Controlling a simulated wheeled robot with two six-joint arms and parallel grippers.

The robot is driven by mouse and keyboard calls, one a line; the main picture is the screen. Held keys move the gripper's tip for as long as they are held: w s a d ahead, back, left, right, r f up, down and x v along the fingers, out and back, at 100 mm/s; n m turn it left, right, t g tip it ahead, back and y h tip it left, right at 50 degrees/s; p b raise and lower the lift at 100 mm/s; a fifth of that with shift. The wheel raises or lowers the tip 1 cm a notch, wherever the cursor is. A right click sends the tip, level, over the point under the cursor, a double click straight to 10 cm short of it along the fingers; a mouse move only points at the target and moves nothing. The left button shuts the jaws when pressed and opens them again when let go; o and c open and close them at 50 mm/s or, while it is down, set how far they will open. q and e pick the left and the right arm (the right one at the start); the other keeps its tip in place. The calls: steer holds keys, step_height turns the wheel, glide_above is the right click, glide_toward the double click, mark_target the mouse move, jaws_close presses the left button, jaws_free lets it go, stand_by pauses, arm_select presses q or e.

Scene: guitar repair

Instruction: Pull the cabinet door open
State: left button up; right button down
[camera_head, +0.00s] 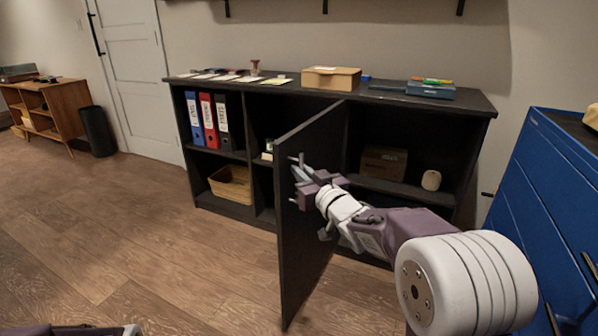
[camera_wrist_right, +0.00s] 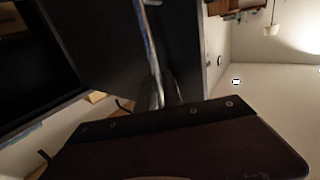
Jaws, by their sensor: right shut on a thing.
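The black cabinet (camera_head: 330,92) stands against the wall, and its black door (camera_head: 305,235) is swung well open, sticking out toward me. My right gripper (camera_head: 300,180) is at the door's free edge side, shut on the door handle, a slim metal bar (camera_head: 297,166). In the right wrist view a metal bar (camera_wrist_right: 155,60) runs up from the dark gripper body beside a dark panel; the exact finger contact is hard to make out. Behind the door, the open compartment shows a brown box (camera_head: 384,160) and a cream roll (camera_head: 431,180).
A blue drawer cabinet (camera_head: 545,165) stands close at the right of my right arm. Blue, red and black binders (camera_head: 208,122) and a basket (camera_head: 232,185) sit in the left shelves. A box (camera_head: 331,78) and tools lie on top. The wooden floor (camera_head: 150,250) left of the door is clear.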

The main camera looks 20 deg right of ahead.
steer(key=shift+r, duration=0.15)
steer(key=c, duration=1.5)
jaws_free()
steer(key=s+d+p, duration=0.2)
steer(key=s+p, duration=0.1)
steer(key=s, duration=0.6)
